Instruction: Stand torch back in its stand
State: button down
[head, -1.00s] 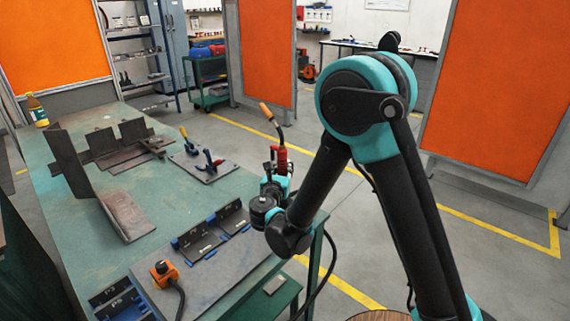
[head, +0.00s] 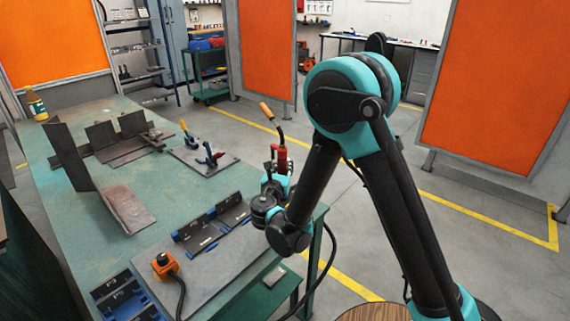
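The torch has a red handle (head: 282,160), a thin dark bent neck and an orange tip (head: 266,111) pointing up and left. It stands roughly upright above the right edge of the green table (head: 100,210). My gripper (head: 279,172) is around the lower part of the red handle and looks shut on it. Its fingers are small in this view and partly hidden by my wrist. A dark cable (head: 330,245) hangs beside the table's right side. I cannot make out the torch's stand; my arm covers part of the scene.
Angled steel plates (head: 125,208), a clamp plate (head: 203,160), black-and-blue fixture blocks (head: 197,236) and an orange button box (head: 165,264) occupy the table. A round wooden top (head: 375,312) shows at bottom centre-right. Floor at right is open.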

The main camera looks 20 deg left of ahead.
jog(key=c, duration=1.2)
grip_release()
